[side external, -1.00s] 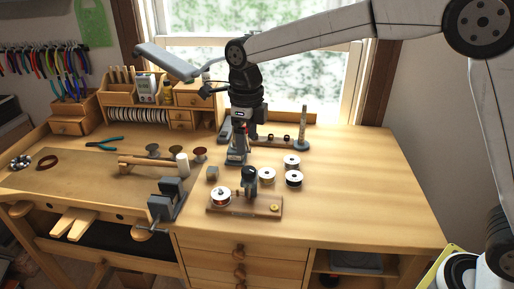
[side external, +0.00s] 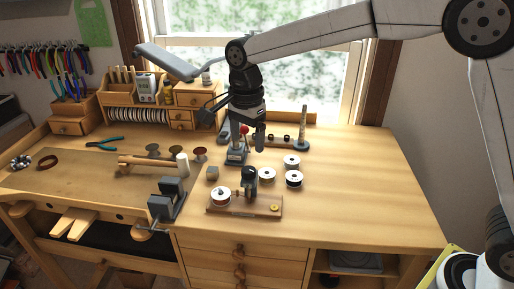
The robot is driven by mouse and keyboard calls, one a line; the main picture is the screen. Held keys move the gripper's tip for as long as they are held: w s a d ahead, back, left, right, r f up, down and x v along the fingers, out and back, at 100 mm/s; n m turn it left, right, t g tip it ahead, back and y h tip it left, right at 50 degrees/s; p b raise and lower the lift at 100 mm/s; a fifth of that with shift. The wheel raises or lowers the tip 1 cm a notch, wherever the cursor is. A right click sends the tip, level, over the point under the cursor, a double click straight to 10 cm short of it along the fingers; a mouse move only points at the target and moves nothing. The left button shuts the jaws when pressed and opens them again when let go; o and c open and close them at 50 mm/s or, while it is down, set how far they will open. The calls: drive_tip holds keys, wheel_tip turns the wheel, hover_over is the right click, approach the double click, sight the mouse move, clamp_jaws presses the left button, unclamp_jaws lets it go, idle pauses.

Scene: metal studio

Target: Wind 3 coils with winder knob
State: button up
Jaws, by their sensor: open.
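The winder is a wooden board (side external: 243,212) near the front of the bench. A spool (side external: 221,197) sits at its left end, a dark upright part (side external: 249,182) stands in the middle, and a small brass-coloured disc (side external: 274,208) is at its right. I cannot tell for sure which part is the knob. Several white-rimmed coils stand just behind: one (side external: 267,174) beside the upright, one (side external: 292,161) farther back, one (side external: 294,179) to the right. My gripper (side external: 253,143) is open and empty, above the bench behind the winder, apart from the coils.
A small dark stand with a red-topped part (side external: 237,155) is close by my gripper. A rack with a tall post (side external: 303,130) stands behind the coils. A grey vise (side external: 168,199) is left of the winder. The right side of the bench is clear.

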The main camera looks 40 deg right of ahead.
drive_tip(key=n, duration=1.3)
drive_tip(key=shift+n, duration=0.4)
drive_tip(key=n, duration=0.9)
drive_tip(key=shift+n, duration=0.3)
drive_tip(key=n, duration=1.3)
drive_tip(key=shift+f, duration=0.15)
